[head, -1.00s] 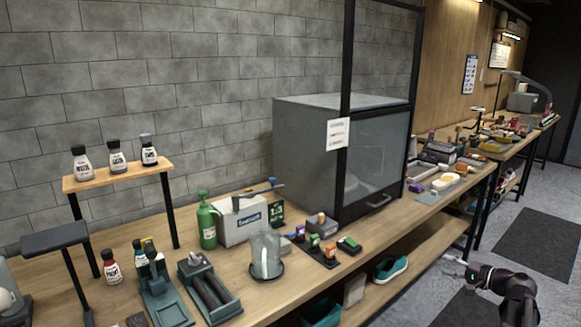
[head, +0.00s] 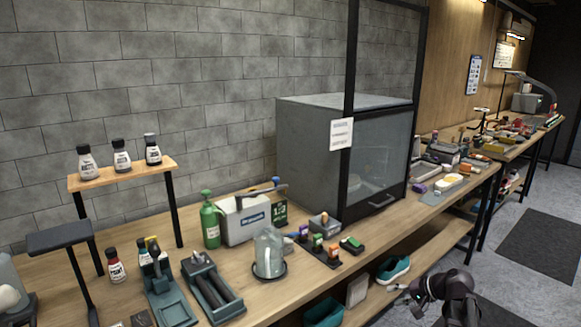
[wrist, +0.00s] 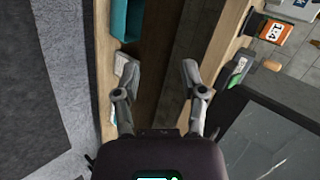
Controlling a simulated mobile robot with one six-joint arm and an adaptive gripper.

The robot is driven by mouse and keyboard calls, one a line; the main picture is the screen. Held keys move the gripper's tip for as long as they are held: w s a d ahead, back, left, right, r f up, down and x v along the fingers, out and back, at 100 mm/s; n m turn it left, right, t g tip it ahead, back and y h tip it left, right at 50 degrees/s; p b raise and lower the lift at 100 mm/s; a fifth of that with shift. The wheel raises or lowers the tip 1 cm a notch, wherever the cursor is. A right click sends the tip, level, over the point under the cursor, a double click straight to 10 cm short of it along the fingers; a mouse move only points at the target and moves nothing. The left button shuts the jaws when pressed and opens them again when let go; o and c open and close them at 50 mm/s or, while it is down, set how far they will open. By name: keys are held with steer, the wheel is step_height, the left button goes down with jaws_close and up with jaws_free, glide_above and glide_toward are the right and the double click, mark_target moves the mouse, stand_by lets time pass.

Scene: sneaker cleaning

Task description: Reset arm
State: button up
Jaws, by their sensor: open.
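My gripper (head: 398,287) is at the lower right of the head view, at the end of my dark arm, beside the front of the lower shelf. In the wrist view my gripper (wrist: 158,75) has its two fingers spread wide, with nothing held between them. A teal sneaker with a white sole (head: 393,269) sits on the lower shelf, just behind the gripper in the head view. I cannot tell whether they touch.
The wooden bench (head: 340,277) runs along the left, its lower shelf (head: 437,255) beneath. A teal bin (head: 323,313) and a pale box (head: 357,289) are on that shelf. A glass-fronted cabinet (head: 377,155) stands on the bench. Open floor with a dark mat (head: 543,245) lies right.

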steer(key=s+a+f+n+g+h, duration=0.3)
steer(key=s+a+h, duration=0.1)
steer(key=s+a, duration=0.3)
steer(key=s+a+f+n+g+h, duration=0.3)
steer(key=s+a+f+h, duration=0.1)
steer(key=s+a, duration=0.25)
step_height(320, 180, up, 16)
steer(key=p, duration=1.6)
steer(key=shift+w+a, duration=0.15)
steer(key=shift+a, duration=0.2)
